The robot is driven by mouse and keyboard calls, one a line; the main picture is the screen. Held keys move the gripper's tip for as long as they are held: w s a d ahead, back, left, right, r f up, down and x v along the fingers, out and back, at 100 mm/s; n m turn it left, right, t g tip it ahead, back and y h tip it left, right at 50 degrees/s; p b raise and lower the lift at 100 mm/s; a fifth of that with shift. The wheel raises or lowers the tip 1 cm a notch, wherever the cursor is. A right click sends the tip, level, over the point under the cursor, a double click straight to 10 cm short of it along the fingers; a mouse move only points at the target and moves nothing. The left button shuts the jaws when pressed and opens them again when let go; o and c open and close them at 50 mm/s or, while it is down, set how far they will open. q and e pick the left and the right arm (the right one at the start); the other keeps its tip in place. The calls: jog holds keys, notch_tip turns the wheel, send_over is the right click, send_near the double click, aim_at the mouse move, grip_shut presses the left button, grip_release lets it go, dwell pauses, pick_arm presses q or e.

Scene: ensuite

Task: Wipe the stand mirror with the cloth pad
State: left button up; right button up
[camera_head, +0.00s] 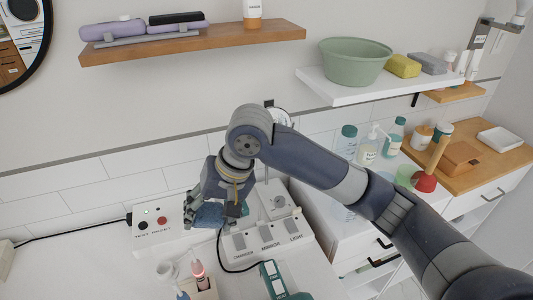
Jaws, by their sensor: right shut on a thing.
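My right gripper (203,203) is shut on a blue cloth pad (208,216) and holds it over the white counter, left of a grey stand base (277,203). A small part of a round, pale-rimmed thing, apparently the stand mirror (284,117), shows behind my right arm. The arm hides most of it, so its face and tilt cannot be made out. The pad appears apart from it. My left gripper is not in view.
A switch box (162,220) with a red button stands left of the pad. A labelled panel (268,238), a cable and a holder with a pink item (199,275) are in front. A wooden shelf (195,42) and a white shelf with a green basin (355,62) hang above. Bottles (368,147) stand right.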

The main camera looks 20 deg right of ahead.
jog(key=w+d+r+m+t+y+p, duration=0.1)
jog(key=w+r+m+t+y+p, duration=0.15)
jog(key=w+r+m+t, duration=0.7)
jog(key=w+d+f+m+t+h+p, duration=0.1)
jog(key=w+d+f+m+t+h, duration=0.15)
jog(key=d+f, duration=0.4)
jog(key=w+d+f+m+t+h+p, duration=0.1)
jog(key=w+d+f+t+h, duration=0.2)
jog(key=d, duration=0.7)
pick_arm(q)
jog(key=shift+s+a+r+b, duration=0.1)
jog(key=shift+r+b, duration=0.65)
jog(key=shift+b, duration=0.95)
pick_arm(e)
jog(key=shift+t+h, duration=0.4)
jog(key=shift+t, duration=0.1)
jog(key=shift+w+a, duration=0.15)
jog(key=shift+w, duration=1.05)
jog(key=shift+w+a, duration=0.15)
jog(key=shift+w, duration=1)
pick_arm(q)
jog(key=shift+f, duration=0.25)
pick_arm(e)
jog(key=shift+w, duration=0.95)
